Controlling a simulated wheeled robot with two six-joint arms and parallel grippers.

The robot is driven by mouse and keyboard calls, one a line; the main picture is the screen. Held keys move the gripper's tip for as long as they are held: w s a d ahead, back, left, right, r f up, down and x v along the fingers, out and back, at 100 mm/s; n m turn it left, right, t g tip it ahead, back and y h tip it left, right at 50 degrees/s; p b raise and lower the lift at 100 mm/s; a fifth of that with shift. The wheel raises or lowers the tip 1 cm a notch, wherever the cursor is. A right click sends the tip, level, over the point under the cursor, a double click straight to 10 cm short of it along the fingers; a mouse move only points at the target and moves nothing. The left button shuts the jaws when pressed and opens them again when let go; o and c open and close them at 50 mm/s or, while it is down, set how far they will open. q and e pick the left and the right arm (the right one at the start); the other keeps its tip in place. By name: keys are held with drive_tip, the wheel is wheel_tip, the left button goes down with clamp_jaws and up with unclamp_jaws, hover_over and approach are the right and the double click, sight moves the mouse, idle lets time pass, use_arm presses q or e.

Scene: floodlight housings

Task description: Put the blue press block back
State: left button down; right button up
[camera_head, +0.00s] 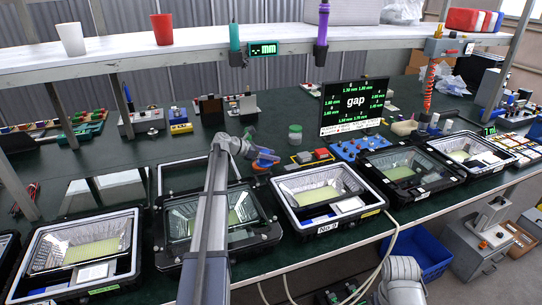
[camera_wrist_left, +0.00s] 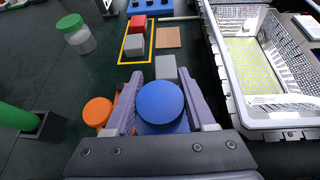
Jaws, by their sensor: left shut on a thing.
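The blue press block, with a round blue top (camera_wrist_left: 160,103), sits between the two fingers of my left gripper (camera_wrist_left: 162,108) in the left wrist view. The gripper is shut on it. In the head view the left gripper (camera_head: 262,156) and the blue block (camera_head: 267,155) are over the bench, behind the row of floodlight housings. From these views I cannot tell whether the block touches the bench. My right gripper is not in view.
An orange round-topped piece (camera_wrist_left: 97,112) is left of the gripper. A grey block (camera_wrist_left: 165,67) is just ahead. Beyond are a yellow outline (camera_wrist_left: 122,50) around red and grey blocks, and a tan square (camera_wrist_left: 168,38). A housing (camera_wrist_left: 232,95) stands at right, a green-lidded jar (camera_wrist_left: 76,34) at left.

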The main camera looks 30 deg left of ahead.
use_arm(q)
drive_tip(key=shift+f+b, duration=3.2)
drive_tip(key=shift+f, duration=0.15)
drive_tip(key=shift+f+b, duration=0.55)
drive_tip(key=shift+c, duration=0.8)
unclamp_jaws()
drive_tip(key=shift+r, duration=0.1)
drive_tip(key=p+v, duration=0.3)
drive_tip(key=v, duration=0.4)
drive_tip(key=shift+s+r+p, duration=0.15)
drive_tip(key=shift+p, duration=0.2)
drive_tip(key=shift+s+a, duration=0.15)
